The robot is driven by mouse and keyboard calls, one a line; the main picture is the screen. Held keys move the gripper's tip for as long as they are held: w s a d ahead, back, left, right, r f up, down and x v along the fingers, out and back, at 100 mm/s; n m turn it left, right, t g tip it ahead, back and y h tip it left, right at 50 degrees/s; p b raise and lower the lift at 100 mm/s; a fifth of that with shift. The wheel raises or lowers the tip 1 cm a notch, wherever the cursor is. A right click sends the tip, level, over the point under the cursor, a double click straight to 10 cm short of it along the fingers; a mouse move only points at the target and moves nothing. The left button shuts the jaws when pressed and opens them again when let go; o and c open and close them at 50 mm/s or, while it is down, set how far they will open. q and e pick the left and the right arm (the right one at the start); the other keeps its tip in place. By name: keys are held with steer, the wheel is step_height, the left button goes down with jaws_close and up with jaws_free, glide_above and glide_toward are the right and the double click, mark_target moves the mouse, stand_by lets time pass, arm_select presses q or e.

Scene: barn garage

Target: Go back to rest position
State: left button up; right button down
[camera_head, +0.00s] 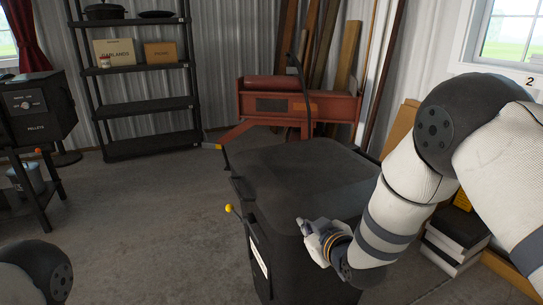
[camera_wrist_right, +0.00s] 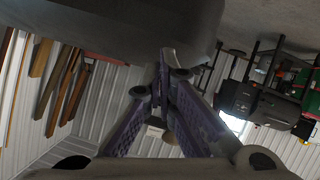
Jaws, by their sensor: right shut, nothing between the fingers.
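My right gripper (camera_head: 304,226) is in front of the dark machine's right front side in the head view. It points to the left and is small in the picture. In the right wrist view the fingers of my right gripper (camera_wrist_right: 164,68) meet at their tips, with nothing between them. My right arm comes in from the right edge and bends down to the gripper. My left gripper is out of view; only a dark rounded joint of my left arm shows at the lower left.
A large dark machine (camera_head: 300,175) with a yellow-knobbed lever (camera_head: 229,208) stands close ahead. Books (camera_head: 455,232) are stacked at right. The floor (camera_head: 150,215) at left is clear.

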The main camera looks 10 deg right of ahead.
steer(key=s+d+f+m+g+h, duration=0.1)
steer(key=s+d+f+g, duration=0.1)
steer(key=s+f, duration=0.45)
steer(key=s+d+f+m+g, duration=0.1)
steer(key=s+f+g, duration=0.2)
steer(key=s+f, duration=0.35)
steer(key=s+d+f+m+g+h+p, duration=0.1)
steer(key=s+d+f+g, duration=0.15)
steer(key=s, duration=0.95)
steer(key=s+d+f+m+g, duration=0.15)
steer(key=s+f+g, duration=0.25)
steer(key=s, duration=0.7)
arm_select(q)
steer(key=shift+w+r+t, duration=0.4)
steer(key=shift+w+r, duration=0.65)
arm_select(e)
steer(key=s+d+r+m+g, duration=0.1)
steer(key=s+g, duration=0.3)
steer(key=s, duration=1.2)
steer(key=shift+s+r+m+h, duration=0.15)
steer(key=shift+r+m+h, duration=0.15)
steer(key=shift+r+m, duration=0.2)
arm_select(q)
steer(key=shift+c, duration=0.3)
